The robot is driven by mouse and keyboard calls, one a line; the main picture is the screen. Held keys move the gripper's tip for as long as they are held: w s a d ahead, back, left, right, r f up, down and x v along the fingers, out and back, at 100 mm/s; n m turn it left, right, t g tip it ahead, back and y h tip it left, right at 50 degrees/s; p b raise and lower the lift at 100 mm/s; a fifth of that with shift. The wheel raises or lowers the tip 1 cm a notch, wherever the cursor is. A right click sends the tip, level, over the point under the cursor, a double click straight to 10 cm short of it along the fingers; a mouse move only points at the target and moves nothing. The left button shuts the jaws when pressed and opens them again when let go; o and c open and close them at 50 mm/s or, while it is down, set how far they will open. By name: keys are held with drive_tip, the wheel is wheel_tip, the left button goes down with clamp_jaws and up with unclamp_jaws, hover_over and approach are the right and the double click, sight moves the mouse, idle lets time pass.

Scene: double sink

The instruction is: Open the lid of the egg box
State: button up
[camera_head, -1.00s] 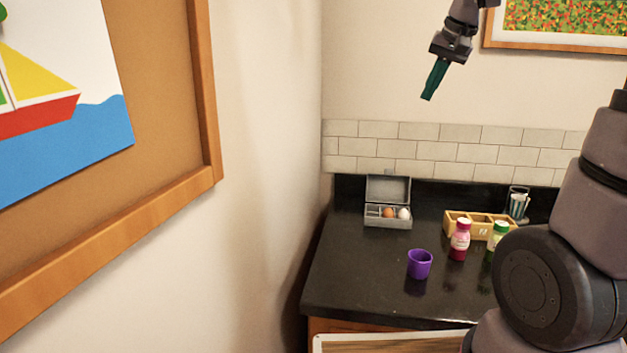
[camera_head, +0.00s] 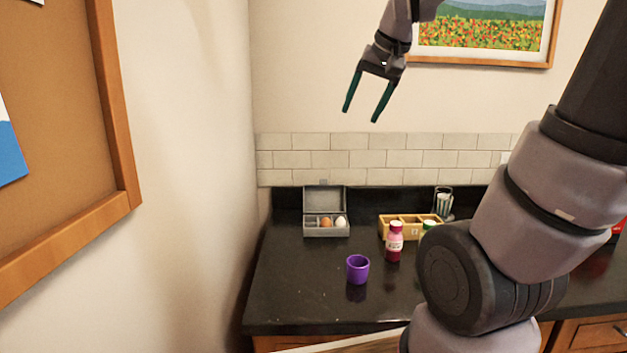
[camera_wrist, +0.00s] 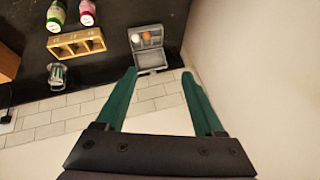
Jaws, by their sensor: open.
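The grey egg box (camera_head: 326,229) stands on the black counter against the back wall. Its lid (camera_head: 325,200) is raised upright at the back, and a brown egg and a white egg (camera_head: 340,222) show inside. In the wrist view the egg box (camera_wrist: 146,38) lies beyond my fingertips with its lid (camera_wrist: 152,59) toward me. My gripper (camera_head: 361,116) is open and empty, high above the counter and apart from the box. Its two green fingers also show spread in the wrist view (camera_wrist: 160,72).
A purple cup (camera_head: 358,270) stands in front of the box. To the right are a wooden divided tray (camera_head: 383,227), a pink bottle (camera_head: 394,243), a partly hidden green bottle and a glass holder (camera_head: 444,203). A wall with a framed board bounds the left.

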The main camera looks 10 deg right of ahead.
drive_tip(key=w+d+f, duration=0.1)
drive_tip(key=w+f, duration=0.1)
drive_tip(key=w, duration=1.1)
drive_tip(key=n+g+h, duration=0.2)
drive_tip(key=h, duration=0.1)
hover_over(324, 183)
drive_tip(key=s, duration=0.4)
wheel_tip(324, 183, down, 16)
drive_tip(key=x, duration=0.7)
drive_tip(key=a+x, duration=0.1)
drive_tip(key=x, duration=0.3)
drive_tip(key=shift+c, duration=0.3)
clamp_jaws()
